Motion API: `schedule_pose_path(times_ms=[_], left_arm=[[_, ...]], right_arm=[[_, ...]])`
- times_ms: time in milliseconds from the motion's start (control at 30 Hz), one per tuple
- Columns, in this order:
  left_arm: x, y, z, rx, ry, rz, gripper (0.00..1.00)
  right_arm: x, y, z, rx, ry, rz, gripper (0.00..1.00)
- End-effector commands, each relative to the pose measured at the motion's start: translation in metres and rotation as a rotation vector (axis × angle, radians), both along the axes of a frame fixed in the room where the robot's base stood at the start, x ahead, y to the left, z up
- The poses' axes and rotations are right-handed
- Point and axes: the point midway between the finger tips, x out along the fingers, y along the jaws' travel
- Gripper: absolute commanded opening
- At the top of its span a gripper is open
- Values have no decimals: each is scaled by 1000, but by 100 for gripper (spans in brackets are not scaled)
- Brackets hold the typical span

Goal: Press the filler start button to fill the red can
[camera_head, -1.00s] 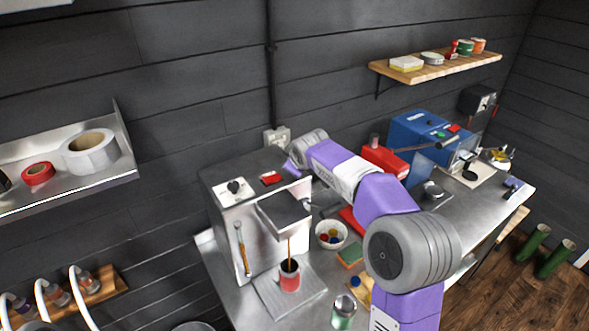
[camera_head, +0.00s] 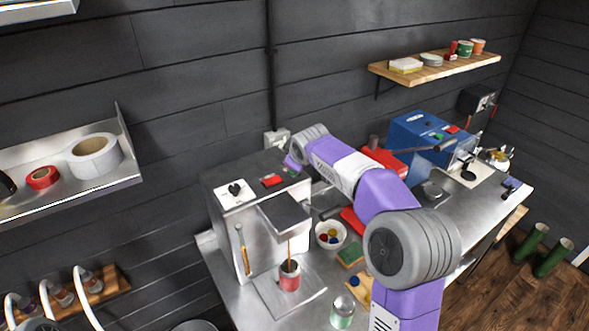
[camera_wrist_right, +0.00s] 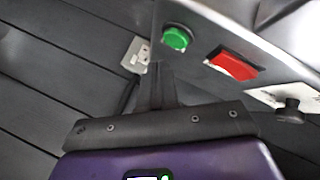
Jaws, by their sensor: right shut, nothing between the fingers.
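The filler (camera_head: 222,225) is a steel box with a black knob, a red button (camera_head: 272,181) and a green button (camera_wrist_right: 177,38) on its top. The red can (camera_head: 289,276) stands upright on the plate under the filler's spout. A thin brown streak runs from the spout down into the can's open top. My right gripper (camera_wrist_right: 161,84) is shut and empty, close to the green button; a gap shows between them in the wrist view. In the head view my right arm reaches over the filler's right back corner, and its fingertips are hard to make out. My left gripper is not in view.
A white bowl (camera_head: 331,235), a sponge (camera_head: 350,255) and a green-labelled can (camera_head: 342,312) stand right of the filler. A blue machine (camera_head: 425,135) is further back. A steel shelf (camera_head: 125,170) with tape rolls hangs at the left. A wall socket (camera_wrist_right: 135,53) is behind the filler.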

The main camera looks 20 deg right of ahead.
Motion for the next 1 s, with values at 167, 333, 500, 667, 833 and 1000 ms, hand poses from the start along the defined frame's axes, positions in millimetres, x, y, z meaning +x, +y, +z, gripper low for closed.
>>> schedule_pose_path(times_ms=[167,333,500,667,833,1000], left_arm=[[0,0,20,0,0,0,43],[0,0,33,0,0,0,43],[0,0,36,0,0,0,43],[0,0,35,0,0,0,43],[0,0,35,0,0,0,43],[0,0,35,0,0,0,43]], right_arm=[[0,0,23,0,-2,-1,0],[0,0,40,1,-1,0,0],[0,0,43,1,0,-1,0],[0,0,42,1,0,-1,0],[0,0,42,0,0,0,0],[0,0,42,0,0,0,0]])
